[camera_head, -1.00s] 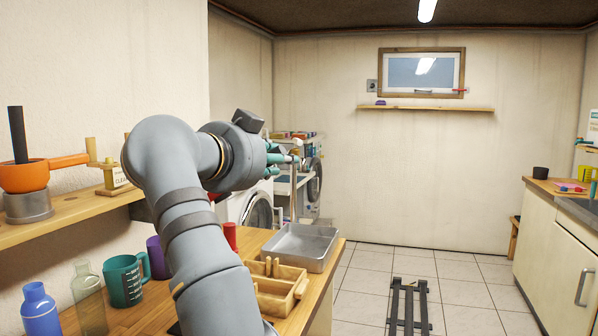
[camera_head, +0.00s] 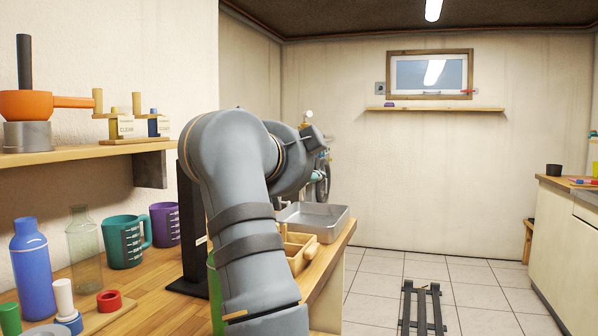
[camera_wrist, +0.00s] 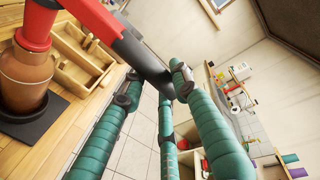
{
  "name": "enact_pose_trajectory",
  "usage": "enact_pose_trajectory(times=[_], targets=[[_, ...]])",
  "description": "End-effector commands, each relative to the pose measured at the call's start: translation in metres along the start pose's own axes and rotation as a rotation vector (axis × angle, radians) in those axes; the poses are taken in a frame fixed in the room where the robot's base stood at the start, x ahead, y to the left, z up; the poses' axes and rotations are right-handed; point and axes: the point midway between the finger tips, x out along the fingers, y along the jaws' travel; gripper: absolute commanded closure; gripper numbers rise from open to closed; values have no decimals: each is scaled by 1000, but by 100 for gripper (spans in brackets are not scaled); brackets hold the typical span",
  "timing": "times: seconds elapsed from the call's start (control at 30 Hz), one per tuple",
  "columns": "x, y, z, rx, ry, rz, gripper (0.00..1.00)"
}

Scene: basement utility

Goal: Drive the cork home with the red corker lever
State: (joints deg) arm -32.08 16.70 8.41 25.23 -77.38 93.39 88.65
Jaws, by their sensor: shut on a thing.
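The red corker lever (camera_wrist: 90,20) with its dark grip (camera_wrist: 143,65) crosses the top left of the wrist view. My gripper (camera_wrist: 156,84) has its teal fingers closed around the dark grip. Beneath the red corker head (camera_wrist: 33,30) stands a brown bottle (camera_wrist: 24,80) on a black base (camera_wrist: 25,125). The cork is hidden. In the head view, the corker's black upright (camera_head: 188,225) stands left of my arm. My arm hides the lever and bottle there, and only a bit of teal finger (camera_head: 317,175) shows.
On the bench are a blue bottle (camera_head: 32,270), a clear bottle (camera_head: 84,250), a green mug (camera_head: 124,247) and a purple mug (camera_head: 165,224). A wooden divided box (camera_head: 298,250) and a metal tray (camera_head: 318,222) lie beyond my arm. Floor to the right is mostly open.

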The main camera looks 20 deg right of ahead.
Motion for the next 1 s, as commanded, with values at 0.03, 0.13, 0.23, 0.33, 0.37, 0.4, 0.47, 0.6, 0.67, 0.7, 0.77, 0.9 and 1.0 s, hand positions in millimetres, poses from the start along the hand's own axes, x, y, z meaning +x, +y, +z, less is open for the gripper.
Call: enact_pose_trajectory(times=[0.03,0.13,0.23,0.33,0.37,0.4,0.47,0.6,0.67,0.7,0.77,0.9,1.0], targets=[[2,8,1,19,-2,18,100],[2,8,1,22,-2,20,100],[2,8,1,22,-3,21,100],[2,9,1,21,-3,22,100],[2,9,1,21,-3,22,100],[2,9,1,21,-3,22,100],[2,9,1,20,-3,23,68],[2,8,1,18,-3,21,60],[2,8,1,17,-3,20,56],[2,8,1,17,-2,19,54],[2,7,1,16,-2,18,52],[2,7,0,16,-2,16,52],[1,6,0,15,-2,15,52]])
